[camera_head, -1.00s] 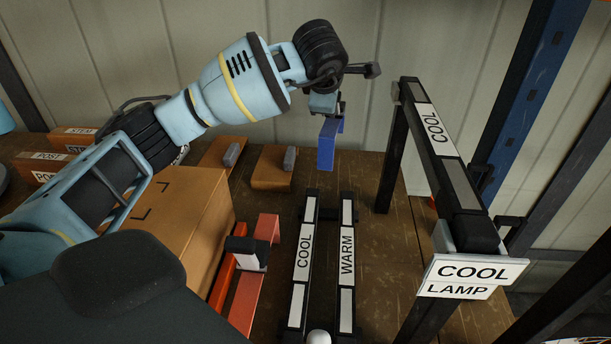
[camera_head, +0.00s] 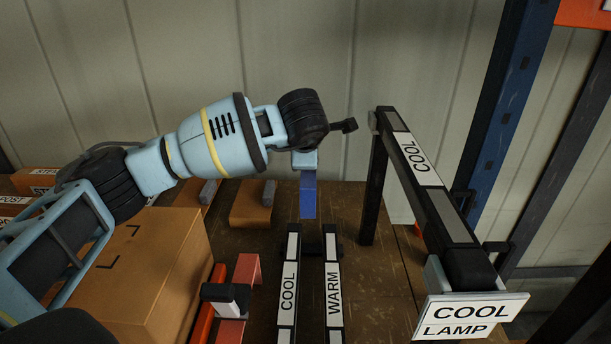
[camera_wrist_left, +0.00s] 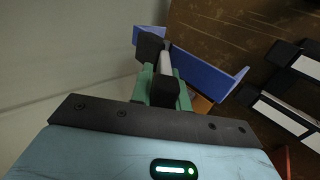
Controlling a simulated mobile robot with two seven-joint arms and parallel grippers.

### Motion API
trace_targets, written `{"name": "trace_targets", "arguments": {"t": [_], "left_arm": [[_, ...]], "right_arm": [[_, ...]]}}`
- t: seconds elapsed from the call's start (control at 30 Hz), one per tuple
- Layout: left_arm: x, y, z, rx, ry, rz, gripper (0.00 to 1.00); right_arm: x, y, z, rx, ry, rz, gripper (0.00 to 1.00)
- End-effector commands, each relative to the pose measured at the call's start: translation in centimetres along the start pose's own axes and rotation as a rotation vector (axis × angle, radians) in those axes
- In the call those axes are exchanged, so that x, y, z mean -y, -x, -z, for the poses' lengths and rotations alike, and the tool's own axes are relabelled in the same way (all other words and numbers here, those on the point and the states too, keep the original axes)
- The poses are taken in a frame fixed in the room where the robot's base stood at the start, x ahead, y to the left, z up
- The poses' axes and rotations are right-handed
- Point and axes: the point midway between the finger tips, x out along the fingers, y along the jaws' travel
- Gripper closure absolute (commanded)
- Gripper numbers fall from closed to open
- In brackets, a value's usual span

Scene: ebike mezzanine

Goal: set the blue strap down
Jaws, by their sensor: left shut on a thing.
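The blue strap (camera_head: 308,196) hangs under my left gripper (camera_head: 306,168) in the head view, just behind the far ends of the COOL bar (camera_head: 287,300) and WARM bar (camera_head: 333,290). In the left wrist view the strap (camera_wrist_left: 208,70) is a long blue piece with upturned ends, crossing beyond the fingers. I cannot tell whether the strap's lower edge touches the brown tabletop (camera_head: 345,205). My right gripper is not in view.
A lamp frame (camera_head: 425,180) labelled COOL LAMP stands to the right. A cardboard box (camera_head: 165,270) and a red bracket (camera_head: 247,272) are at the left. Small brown blocks (camera_head: 252,205) lie behind them. A pale ribbed wall (camera_head: 300,50) closes the back.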

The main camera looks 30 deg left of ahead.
Motion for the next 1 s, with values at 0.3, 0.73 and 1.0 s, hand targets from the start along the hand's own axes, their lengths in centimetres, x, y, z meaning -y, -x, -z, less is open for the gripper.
{"name": "trace_targets", "arguments": {"t": [0.3,0.73,1.0], "left_arm": [[0.7,-0.8,0.0,0.001,0.000,-0.003,1.00],[3.1,-3.2,0.0,0.002,0.001,-0.004,1.00],[3.4,-3.5,0.0,0.001,0.000,-0.001,0.79]], "right_arm": [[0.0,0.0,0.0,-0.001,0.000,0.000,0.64],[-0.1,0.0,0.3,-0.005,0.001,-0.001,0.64],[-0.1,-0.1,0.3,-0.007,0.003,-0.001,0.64]]}}
